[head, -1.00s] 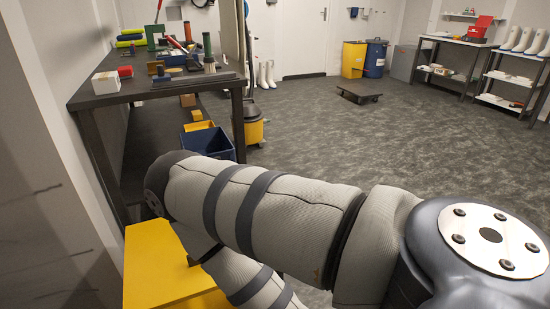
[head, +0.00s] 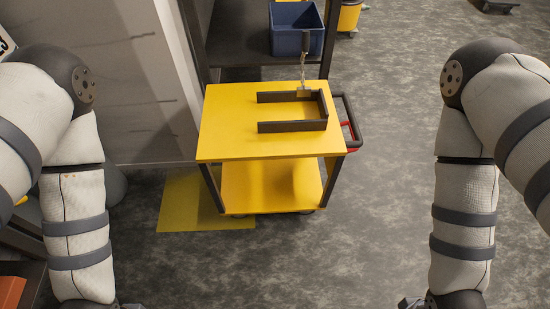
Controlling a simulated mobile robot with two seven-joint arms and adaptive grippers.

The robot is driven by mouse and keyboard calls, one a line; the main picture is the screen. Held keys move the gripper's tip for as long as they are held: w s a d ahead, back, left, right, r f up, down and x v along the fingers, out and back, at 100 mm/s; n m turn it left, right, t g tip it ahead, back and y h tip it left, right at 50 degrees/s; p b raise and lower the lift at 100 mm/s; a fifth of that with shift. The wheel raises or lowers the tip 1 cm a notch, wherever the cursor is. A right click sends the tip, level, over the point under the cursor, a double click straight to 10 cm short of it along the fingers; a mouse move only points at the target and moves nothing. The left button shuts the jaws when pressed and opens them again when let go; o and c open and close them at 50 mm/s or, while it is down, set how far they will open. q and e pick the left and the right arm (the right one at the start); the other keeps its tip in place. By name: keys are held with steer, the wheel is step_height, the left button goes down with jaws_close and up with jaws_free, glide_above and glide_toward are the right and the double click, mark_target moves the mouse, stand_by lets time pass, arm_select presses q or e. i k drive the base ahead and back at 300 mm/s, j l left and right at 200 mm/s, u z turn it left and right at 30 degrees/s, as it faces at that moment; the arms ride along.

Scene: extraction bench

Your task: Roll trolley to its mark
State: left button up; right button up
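The trolley has a yellow top (head: 230,125), a yellow lower shelf (head: 270,185) and a dark push handle (head: 349,115) with a red part on its right side. A dark U-shaped bracket (head: 292,127) lies on its top. The mark, a yellow square (head: 190,210) on the floor, shows at the trolley's left; the trolley hides part of it, and its left front leg appears over the mark. My two arms hang at the left and right picture edges, apart from the trolley.
A dark bench with a blue bin (head: 290,42) on its shelf stands close behind the trolley. A pale wall panel (head: 145,85) is behind left. A yellow bucket (head: 349,16) stands farther back. Carpet (head: 385,200) to the right and in front is clear.

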mark_target(268, 139)
steer(key=i+l, duration=0.7)
